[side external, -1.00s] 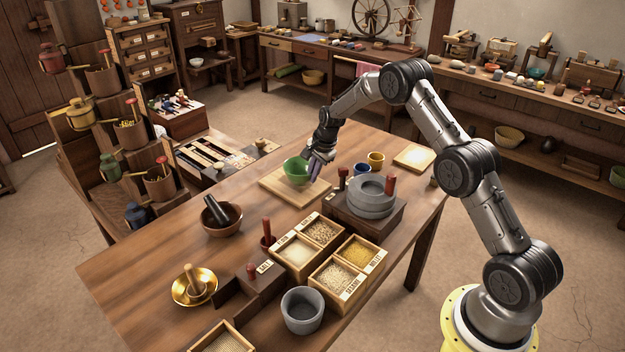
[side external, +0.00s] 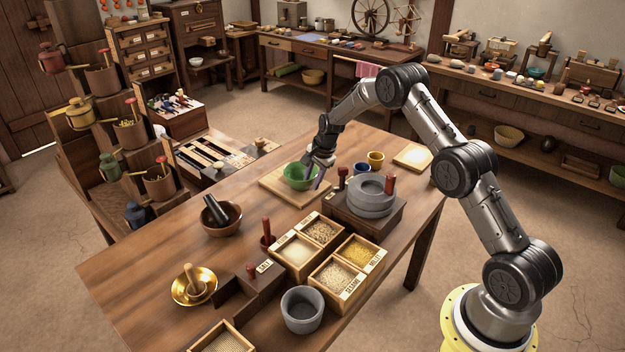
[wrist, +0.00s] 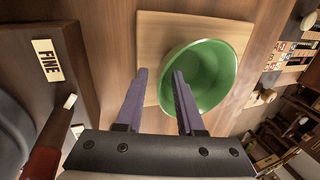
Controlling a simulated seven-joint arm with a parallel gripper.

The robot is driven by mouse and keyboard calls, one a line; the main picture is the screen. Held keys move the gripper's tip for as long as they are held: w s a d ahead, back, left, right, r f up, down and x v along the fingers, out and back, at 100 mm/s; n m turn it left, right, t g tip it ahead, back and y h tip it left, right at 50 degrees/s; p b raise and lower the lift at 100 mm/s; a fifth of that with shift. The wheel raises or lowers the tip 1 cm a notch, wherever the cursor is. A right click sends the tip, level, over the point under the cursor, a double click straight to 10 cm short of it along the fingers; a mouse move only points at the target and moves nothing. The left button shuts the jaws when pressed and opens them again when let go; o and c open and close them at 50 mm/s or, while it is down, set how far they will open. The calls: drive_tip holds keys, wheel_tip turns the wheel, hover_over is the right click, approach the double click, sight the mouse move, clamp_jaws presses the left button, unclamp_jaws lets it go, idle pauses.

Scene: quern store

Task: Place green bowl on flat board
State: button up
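The green bowl (side external: 297,173) rests on the flat wooden board (side external: 270,190) on the table. My gripper (side external: 313,182) is low at the bowl's right side in the side view. In the wrist view my gripper (wrist: 160,72) has its two purple fingers apart, with the near rim of the bowl between them. One finger overlaps the bowl's inside and the other is outside. A gap shows beside the rim. The bowl's underside is hidden.
A grey quern (side external: 371,196) on a dark block stands close to the gripper's right. Grain boxes (side external: 298,255) and a brown mortar bowl (side external: 221,217) are nearer. Bare table lies left of the board.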

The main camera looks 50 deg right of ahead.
drive_tip(key=s+a+r+n, duration=0.2)
drive_tip(key=s+a+r, duration=0.15)
drive_tip(key=r, duration=0.45)
drive_tip(key=s+a+r+n, duration=0.1)
drive_tip(key=s+a+r, duration=0.1)
drive_tip(key=s+r, duration=0.35)
drive_tip(key=s+a+r+n, duration=0.2)
drive_tip(key=r, duration=0.8)
drive_tip(key=s+a+r+n+t, duration=0.1)
drive_tip(key=s+a+r+n, duration=0.35)
drive_tip(key=s, duration=0.55)
drive_tip(key=s+a+r+n+t, duration=0.1)
drive_tip(key=s+a+r+n, duration=0.25)
drive_tip(key=s+a, duration=0.45)
drive_tip(key=s+f+n, duration=0.3)
drive_tip(key=s+n, duration=0.2)
drive_tip(key=s, duration=0.7)
drive_tip(key=shift+s+d+f, duration=0.25)
drive_tip(key=shift+s+f, duration=0.05)
drive_tip(key=shift+s, duration=0.1)
